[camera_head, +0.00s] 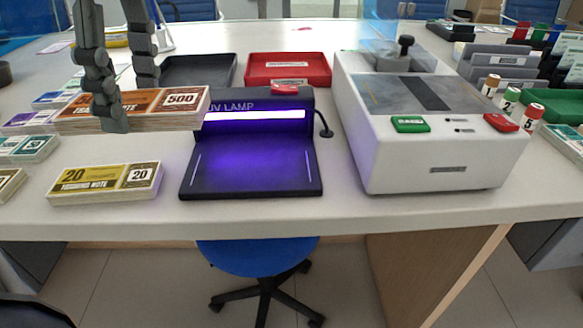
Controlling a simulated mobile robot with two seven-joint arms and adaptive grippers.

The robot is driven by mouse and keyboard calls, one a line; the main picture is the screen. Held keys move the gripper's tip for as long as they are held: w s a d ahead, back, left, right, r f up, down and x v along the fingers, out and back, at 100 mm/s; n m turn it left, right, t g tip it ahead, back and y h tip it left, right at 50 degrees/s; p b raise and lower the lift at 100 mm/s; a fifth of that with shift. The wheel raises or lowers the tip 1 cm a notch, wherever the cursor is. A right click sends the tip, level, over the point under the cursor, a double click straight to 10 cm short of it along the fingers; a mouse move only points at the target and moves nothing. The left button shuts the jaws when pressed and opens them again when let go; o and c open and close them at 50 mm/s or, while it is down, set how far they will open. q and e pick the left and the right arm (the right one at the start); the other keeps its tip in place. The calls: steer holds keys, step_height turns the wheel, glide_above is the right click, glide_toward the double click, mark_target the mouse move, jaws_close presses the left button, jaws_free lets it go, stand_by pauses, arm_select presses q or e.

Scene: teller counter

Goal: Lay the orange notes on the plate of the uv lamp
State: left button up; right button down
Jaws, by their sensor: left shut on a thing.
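The stack's right end overlaps the back left corner of the UV lamp in the picture. The UV lamp (270,105) stands at mid-counter with its purple tube lit. Its dark plate (252,178) lies in front of the tube, bare and glowing violet. My right gripper is not in view.
Yellow notes (105,182) marked 20 lie left of the plate. A white machine (430,150) stands close on the right. A red tray (288,69) and a black tray (200,70) sit behind the lamp. Other note stacks (28,148) lie at the far left. The counter's front edge is just before the plate.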

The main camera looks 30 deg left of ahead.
arm_select(q)
steer(key=shift+w+d+f, duration=0.1)
steer(key=shift+w+d, duration=0.05)
steer(key=shift+d, duration=0.1)
glide_above(251, 167)
steer(key=f, duration=0.6)
steer(key=shift+s+a+f, duration=0.1)
steer(key=shift+s+f, duration=0.05)
steer(key=shift+s, duration=0.15)
steer(key=shift+w+d+f, duration=0.3)
steer(key=shift+w+f, duration=0.05)
steer(key=shift+f, duration=0.1)
step_height(251, 167, down, 3)
steer(key=shift+f, duration=0.3)
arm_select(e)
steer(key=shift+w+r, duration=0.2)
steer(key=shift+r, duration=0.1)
